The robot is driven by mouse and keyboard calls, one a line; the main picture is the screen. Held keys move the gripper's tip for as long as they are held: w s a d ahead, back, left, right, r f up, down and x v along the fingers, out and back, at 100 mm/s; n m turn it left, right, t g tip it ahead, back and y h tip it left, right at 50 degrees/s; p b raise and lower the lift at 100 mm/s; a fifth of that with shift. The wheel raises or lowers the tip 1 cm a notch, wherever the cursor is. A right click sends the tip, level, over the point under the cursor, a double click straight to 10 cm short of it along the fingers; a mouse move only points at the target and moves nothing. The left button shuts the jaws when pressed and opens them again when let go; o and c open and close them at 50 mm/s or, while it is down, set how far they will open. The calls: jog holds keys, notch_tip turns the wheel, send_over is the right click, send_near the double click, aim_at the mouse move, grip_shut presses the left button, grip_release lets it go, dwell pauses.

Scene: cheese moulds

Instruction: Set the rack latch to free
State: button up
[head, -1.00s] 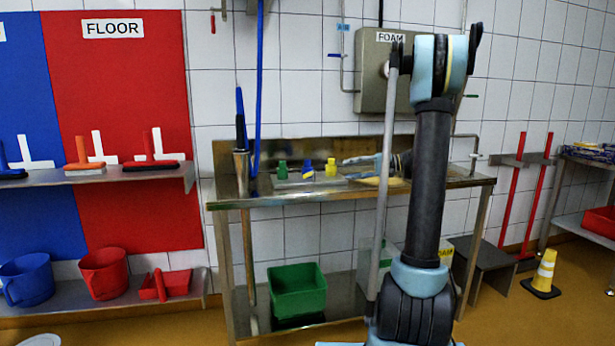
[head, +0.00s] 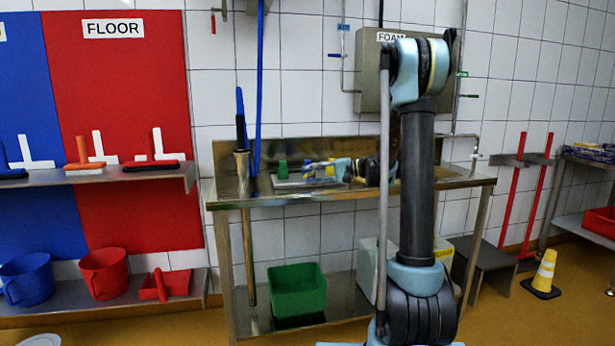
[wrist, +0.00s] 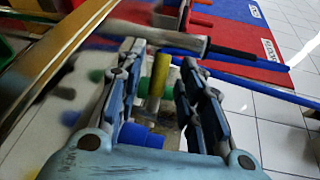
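No part in view can be told for certain as the rack latch. A steel tube (head: 243,175) with a dark blue handle (head: 240,110) in its top stands at the table's left end; it may be part of the rack. My gripper (head: 308,166) is over the table, pointing left, partly hiding small coloured pieces. The green piece (head: 282,170) stays visible left of it. In the wrist view my gripper (wrist: 163,65) has its fingers apart, with a yellow cylinder (wrist: 160,72) seen between them; contact cannot be told. The tube (wrist: 150,35) lies beyond the fingertips.
The steel table (head: 400,187) carries the small pieces. A blue pole (head: 259,80) rises behind the tube. A green bin (head: 297,290) sits on the lower shelf. A shelf of brushes (head: 120,174) is at left. A grey control box (head: 375,85) hangs on the wall.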

jog(key=shift+w+a+f, duration=0.1)
jog(key=shift+a+f, duration=0.05)
jog(key=shift+a, duration=0.8)
grip_shut()
